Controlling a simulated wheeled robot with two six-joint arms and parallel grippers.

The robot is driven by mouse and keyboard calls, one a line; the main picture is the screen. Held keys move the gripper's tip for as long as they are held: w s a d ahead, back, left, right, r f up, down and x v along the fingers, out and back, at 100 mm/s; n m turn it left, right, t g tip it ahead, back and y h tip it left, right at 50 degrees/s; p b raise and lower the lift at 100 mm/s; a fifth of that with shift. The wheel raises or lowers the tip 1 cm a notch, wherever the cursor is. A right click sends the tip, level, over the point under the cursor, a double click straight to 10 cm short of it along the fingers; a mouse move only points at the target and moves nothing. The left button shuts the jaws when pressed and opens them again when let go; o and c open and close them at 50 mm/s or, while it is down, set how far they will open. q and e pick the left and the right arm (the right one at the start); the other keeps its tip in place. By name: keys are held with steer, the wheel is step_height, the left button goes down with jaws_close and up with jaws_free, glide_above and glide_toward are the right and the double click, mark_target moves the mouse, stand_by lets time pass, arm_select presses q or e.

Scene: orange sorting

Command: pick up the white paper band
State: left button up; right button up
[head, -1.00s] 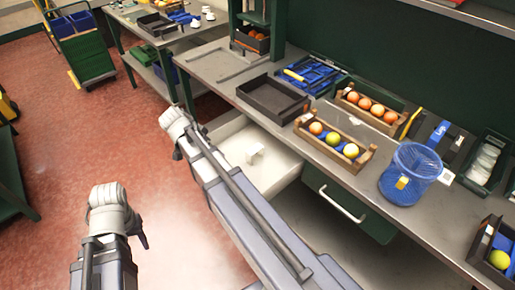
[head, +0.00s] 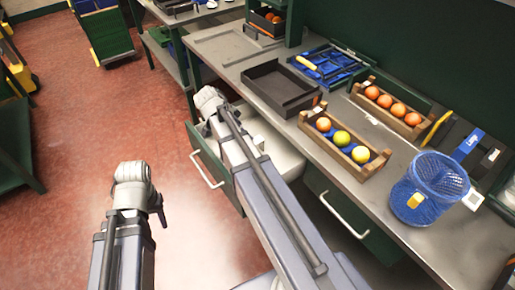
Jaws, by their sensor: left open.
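A small white piece (head: 258,142), which may be the white paper band, lies in the open drawer (head: 284,158) under the bench. It is partly hidden by my right arm, and its shape is too small to tell. My left gripper (head: 160,212) shows only as a small dark part beside the pale wrist of my left arm, at the lower left above the red floor. It is open and well apart from the drawer. My right arm reaches across the drawer, and its gripper is not visible.
On the bench stand a black tray (head: 273,96), wooden crates of fruit (head: 334,150) (head: 391,122), and a blue mesh basket (head: 411,207) with a white tag. The drawer front (head: 203,164) sticks out over the floor. A second closed drawer (head: 345,205) is beside it. Open floor lies left.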

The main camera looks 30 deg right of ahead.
arm_select(q)
step_height(320, 180, down, 2)
steer(key=shift+d+f+b, duration=0.1)
steer(key=shift+d+b, duration=0.05)
steer(key=shift+b, duration=0.45)
arm_select(e)
steer(key=shift+d+f, duration=0.2)
steer(key=shift+f, duration=0.85)
steer(key=shift+b+x, duration=1.1)
steer(key=shift+x, duration=0.15)
steer(key=b+x, duration=0.4)
steer(key=x, duration=0.1)
steer(key=shift+s+d+f, duration=0.1)
steer(key=shift+s+d, duration=0.15)
steer(key=shift+s, duration=0.15)
arm_select(q)
step_height(320, 180, down, 6)
steer(key=shift+f, duration=0.2)
arm_select(e)
jaws_close()
